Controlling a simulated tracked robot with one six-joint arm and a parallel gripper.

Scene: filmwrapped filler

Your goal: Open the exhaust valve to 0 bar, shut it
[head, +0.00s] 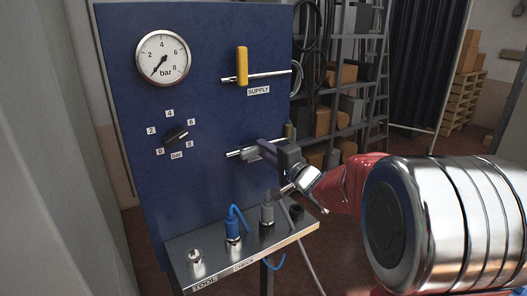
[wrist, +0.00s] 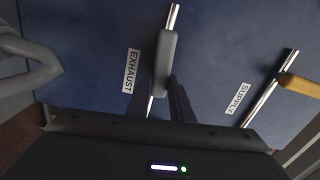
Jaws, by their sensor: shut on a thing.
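The exhaust valve's grey handle (wrist: 166,64) lies roughly along its bright pipe (wrist: 173,16), beside the EXHAUST label (wrist: 131,71) in the wrist view. In the head view the pipe (head: 233,154) crosses the lower part of the blue panel, and my gripper hides most of the handle and label. My gripper (head: 274,150) is at this valve and shut on the handle; its fingertips are hard to make out. The round gauge (head: 162,56) at the panel's upper left has its needle pointing down-left, at about the 0 end.
The yellow supply handle (head: 242,66) stands upright across its pipe, above the exhaust valve. A black pressure knob (head: 176,135) is at left. Below, a metal shelf (head: 212,257) carries a blue plug (head: 233,229) and a grey plug (head: 267,213), with hoses close under my arm.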

